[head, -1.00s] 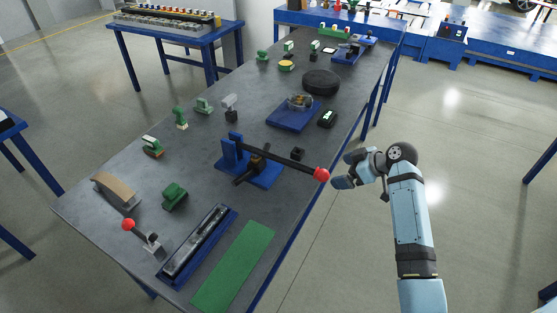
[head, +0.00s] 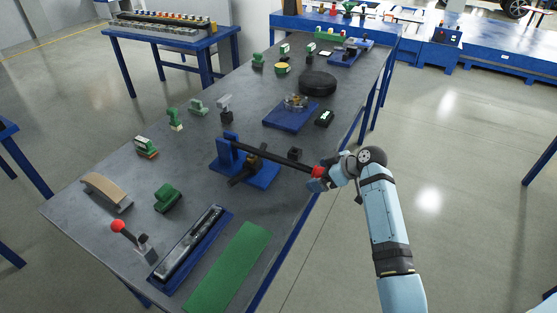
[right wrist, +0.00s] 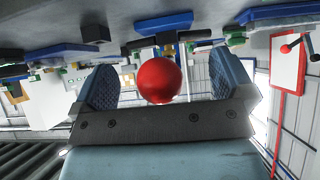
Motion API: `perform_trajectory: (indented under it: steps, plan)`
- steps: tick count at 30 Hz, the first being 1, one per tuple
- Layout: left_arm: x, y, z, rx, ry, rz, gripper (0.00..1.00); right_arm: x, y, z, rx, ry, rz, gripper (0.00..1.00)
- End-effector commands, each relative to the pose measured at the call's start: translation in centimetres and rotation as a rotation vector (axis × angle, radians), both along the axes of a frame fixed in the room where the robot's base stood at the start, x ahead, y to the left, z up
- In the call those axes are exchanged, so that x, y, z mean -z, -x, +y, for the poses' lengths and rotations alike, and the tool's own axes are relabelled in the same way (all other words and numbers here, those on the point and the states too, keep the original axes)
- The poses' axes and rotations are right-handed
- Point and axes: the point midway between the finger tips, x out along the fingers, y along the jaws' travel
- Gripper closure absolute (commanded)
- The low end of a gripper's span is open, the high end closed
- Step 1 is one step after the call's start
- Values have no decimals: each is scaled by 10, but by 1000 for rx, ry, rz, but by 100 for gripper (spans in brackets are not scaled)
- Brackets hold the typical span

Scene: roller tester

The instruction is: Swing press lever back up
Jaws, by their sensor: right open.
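The press on the table has a blue base (head: 262,176) and a blue upright (head: 228,146). Its black lever (head: 272,156) reaches out to the right, close to level, and ends in a red knob. My right gripper (head: 316,178) is at the knob end of the lever. In the right wrist view the red knob (right wrist: 158,80) sits between the two blue finger pads of my right gripper (right wrist: 160,88), with gaps on both sides. The gripper is open around it. In the head view the fingers partly cover the knob. My left gripper is not in view.
A second red-knobbed lever (head: 118,226), a blue tray (head: 190,248) and a green mat (head: 228,268) lie at the near end of the table. A blue stand (head: 290,116) and a black disc (head: 318,83) lie farther back. The floor right of the table is clear.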

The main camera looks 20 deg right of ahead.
Motion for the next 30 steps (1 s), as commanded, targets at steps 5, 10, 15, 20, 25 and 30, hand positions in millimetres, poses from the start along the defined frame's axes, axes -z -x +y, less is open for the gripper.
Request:
perform_trajectory:
  steps: [5, 10, 15, 20, 25, 30]
  plan:
    - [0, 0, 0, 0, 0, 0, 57, 0, 0, 0, 0, 0, 0, 34]
    - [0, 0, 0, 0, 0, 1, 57, 0, 0, 0, 0, 0, 0, 74]
    - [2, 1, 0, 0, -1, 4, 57, 0, 0, 0, 0, 0, 0, 89]
    - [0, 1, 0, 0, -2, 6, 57, -4, 0, 0, 1, 0, 0, 89]
    - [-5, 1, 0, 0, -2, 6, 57, -10, -1, 0, 0, 0, -2, 89]
    - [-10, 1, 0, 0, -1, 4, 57, -16, -1, 1, 0, -1, -3, 89]
